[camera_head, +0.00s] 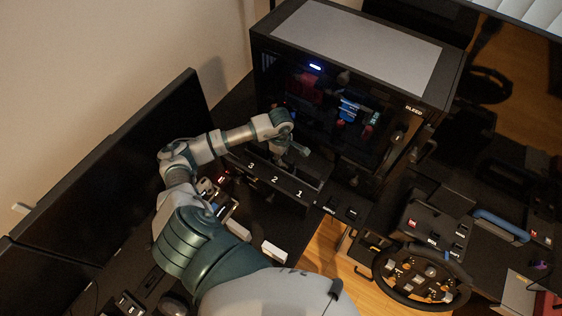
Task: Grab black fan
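My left arm reaches up from the bottom of the head view and bends toward the open side of a black computer case (445,75). My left gripper (290,156) is at the front of the case, just above a black strip (262,176) marked 3, 2 and 1. Its fingers are small and dark against the case, so I cannot tell whether they are open or shut, or hold anything. I cannot make out a black fan for certain; the case interior and the area around the gripper are very dark. My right gripper is not in view.
Inside the case are blue parts (348,108) and a lit blue-white light (315,67). A large black monitor (150,150) stands on the left. A racing wheel (420,275) is at the lower right, below a black control box (438,222).

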